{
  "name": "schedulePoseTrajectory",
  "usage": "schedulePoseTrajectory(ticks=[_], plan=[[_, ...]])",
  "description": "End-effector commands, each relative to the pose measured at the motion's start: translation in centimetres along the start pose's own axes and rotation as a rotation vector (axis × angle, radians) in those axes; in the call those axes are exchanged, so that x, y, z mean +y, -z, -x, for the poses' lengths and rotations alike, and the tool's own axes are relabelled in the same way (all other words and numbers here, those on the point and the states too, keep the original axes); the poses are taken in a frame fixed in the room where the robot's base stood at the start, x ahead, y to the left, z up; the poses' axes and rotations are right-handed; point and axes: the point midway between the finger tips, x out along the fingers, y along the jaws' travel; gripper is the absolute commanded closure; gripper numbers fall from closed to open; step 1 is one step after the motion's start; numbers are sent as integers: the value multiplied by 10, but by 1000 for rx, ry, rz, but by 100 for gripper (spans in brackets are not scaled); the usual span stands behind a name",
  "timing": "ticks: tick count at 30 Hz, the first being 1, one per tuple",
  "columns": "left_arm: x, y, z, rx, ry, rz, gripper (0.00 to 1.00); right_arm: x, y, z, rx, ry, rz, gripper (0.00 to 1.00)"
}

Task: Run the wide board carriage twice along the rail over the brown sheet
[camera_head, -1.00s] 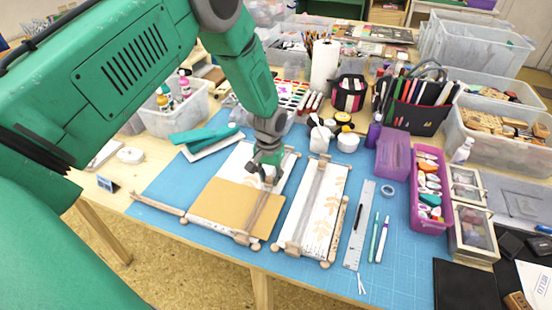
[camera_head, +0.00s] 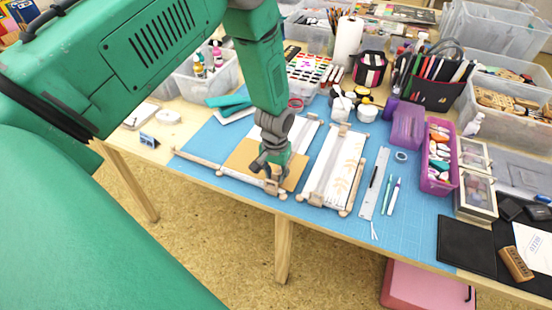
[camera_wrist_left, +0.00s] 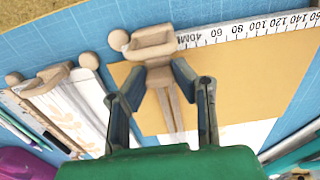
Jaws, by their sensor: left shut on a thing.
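The wide board holds the brown sheet (camera_head: 243,154), which lies flat over its near part. It also shows in the left wrist view (camera_wrist_left: 255,75). A rail (camera_wrist_left: 172,108) runs along the board over the sheet. My left gripper (camera_head: 268,172) is at the near end of this rail, low over the board. In the left wrist view its fingers (camera_wrist_left: 158,72) are shut on the wooden carriage (camera_wrist_left: 152,48), close to the ruler edge (camera_wrist_left: 235,28). The fingers partly hide the carriage. My right gripper is not in view.
A narrower board (camera_head: 335,165) with a leaf-patterned sheet and its own rail stands just right. Further right lie a ruler (camera_head: 374,183), pens (camera_head: 390,195) and a purple tray (camera_head: 438,180). A blue mat (camera_head: 420,225) covers the table. The table's front edge is close.

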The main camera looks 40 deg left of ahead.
Motion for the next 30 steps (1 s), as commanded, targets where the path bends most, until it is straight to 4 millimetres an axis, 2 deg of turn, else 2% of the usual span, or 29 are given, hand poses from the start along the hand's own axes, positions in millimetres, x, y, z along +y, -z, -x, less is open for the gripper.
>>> schedulePoseTrajectory(ticks=[5,6,7,16,20,23,30], plan=[[-2,-2,0,-5,3,1,100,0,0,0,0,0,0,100],[-2,-2,0,-5,3,1,64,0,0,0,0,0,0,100],[-2,-2,0,-5,3,1,57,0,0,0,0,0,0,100],[-1,-1,0,-2,2,1,57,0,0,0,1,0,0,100],[-1,0,10,-1,1,1,57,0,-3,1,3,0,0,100],[-1,0,26,0,1,0,57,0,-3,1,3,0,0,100],[-1,1,78,0,1,1,57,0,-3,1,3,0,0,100]])
